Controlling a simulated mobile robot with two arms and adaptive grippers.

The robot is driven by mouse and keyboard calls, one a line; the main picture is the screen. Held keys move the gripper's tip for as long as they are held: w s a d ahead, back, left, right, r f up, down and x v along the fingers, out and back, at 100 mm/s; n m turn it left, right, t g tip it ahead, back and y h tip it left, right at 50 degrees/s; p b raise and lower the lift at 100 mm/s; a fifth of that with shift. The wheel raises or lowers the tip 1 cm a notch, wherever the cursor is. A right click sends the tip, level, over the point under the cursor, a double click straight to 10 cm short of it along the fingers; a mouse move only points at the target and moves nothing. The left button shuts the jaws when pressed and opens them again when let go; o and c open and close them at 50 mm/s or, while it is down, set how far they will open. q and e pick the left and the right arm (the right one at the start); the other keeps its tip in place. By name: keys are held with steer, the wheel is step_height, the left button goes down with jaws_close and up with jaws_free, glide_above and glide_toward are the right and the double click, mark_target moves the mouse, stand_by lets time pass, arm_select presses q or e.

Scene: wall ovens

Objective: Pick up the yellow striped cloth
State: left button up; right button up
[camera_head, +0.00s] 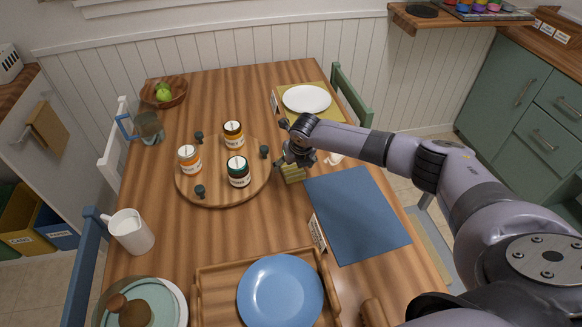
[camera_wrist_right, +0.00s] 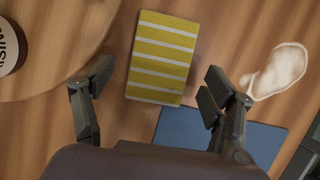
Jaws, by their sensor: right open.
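The yellow striped cloth (camera_wrist_right: 162,58) lies folded flat on the wooden table, yellow with pale stripes. In the head view the cloth (camera_head: 292,173) shows only in part, below my right gripper (camera_head: 296,160), which hides the rest. In the right wrist view my right gripper (camera_wrist_right: 160,95) is open, its two fingers apart on either side of the cloth's near end. Nothing is between the fingers in its grasp. My left gripper is not in view.
A round wooden board (camera_head: 225,192) with several jars stands left of the cloth. A blue mat (camera_head: 357,215) lies to the right and nearer. A small white item (camera_wrist_right: 277,72) lies right of the cloth. A white plate (camera_head: 307,99) is behind.

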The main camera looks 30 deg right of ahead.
steer(key=shift+x, duration=0.8)
steer(key=shift+s, duration=0.1)
steer(key=c, duration=1.3)
